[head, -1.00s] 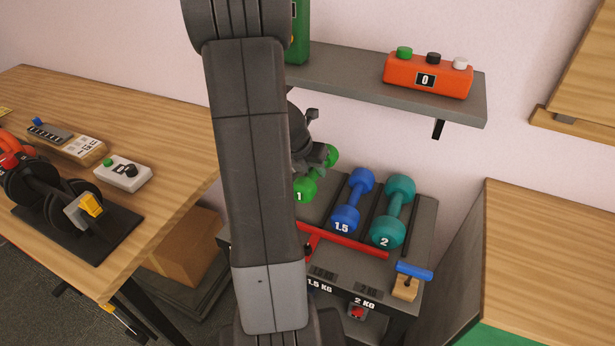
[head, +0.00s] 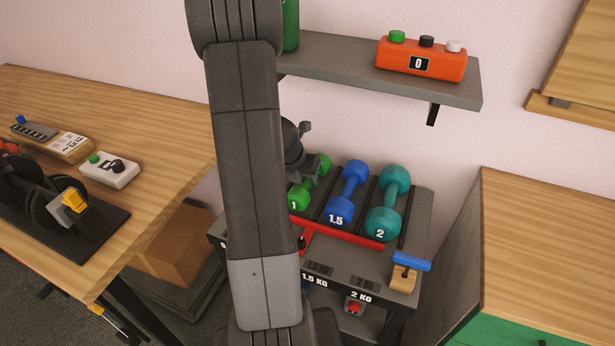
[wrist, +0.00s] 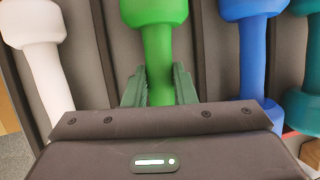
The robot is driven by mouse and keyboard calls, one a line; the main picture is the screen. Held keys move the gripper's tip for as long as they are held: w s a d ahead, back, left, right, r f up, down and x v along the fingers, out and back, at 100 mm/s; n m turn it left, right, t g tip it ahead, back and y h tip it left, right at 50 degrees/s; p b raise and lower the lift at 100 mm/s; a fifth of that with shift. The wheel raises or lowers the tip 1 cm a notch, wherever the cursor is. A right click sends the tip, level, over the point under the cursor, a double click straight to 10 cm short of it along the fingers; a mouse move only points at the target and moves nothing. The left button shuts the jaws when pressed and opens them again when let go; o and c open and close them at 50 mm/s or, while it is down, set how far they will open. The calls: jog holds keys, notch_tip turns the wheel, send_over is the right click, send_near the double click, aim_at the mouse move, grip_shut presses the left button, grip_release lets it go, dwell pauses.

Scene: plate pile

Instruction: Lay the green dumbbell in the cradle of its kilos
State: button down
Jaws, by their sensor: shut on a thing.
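The green dumbbell (head: 299,195), marked 1, lies lengthwise on the rack between the white dumbbell and the blue one; it also shows in the wrist view (wrist: 157,40). My gripper (wrist: 160,85) is shut on its handle, one finger on each side. In the head view my arm hides part of my gripper and the rack's left side. The dumbbell looks level with its neighbours; I cannot tell whether it bears fully on its cradle. The rack (head: 415,215) has dark dividers and front labels reading 1.5 KG and 2 KG.
The blue 1.5 dumbbell (head: 338,213) and teal 2 dumbbell (head: 382,222) lie to the right. The white dumbbell (wrist: 38,60) lies left. A red bar (head: 345,236) crosses the front. A shelf (head: 345,80) with an orange box (head: 420,60) hangs above.

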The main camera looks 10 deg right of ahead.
jog(key=c, duration=1.2)
grip_release()
jog(key=shift+f, duration=0.1)
jog(key=p+v, duration=0.3)
jog(key=v, duration=0.9)
jog(key=shift+p, duration=0.4)
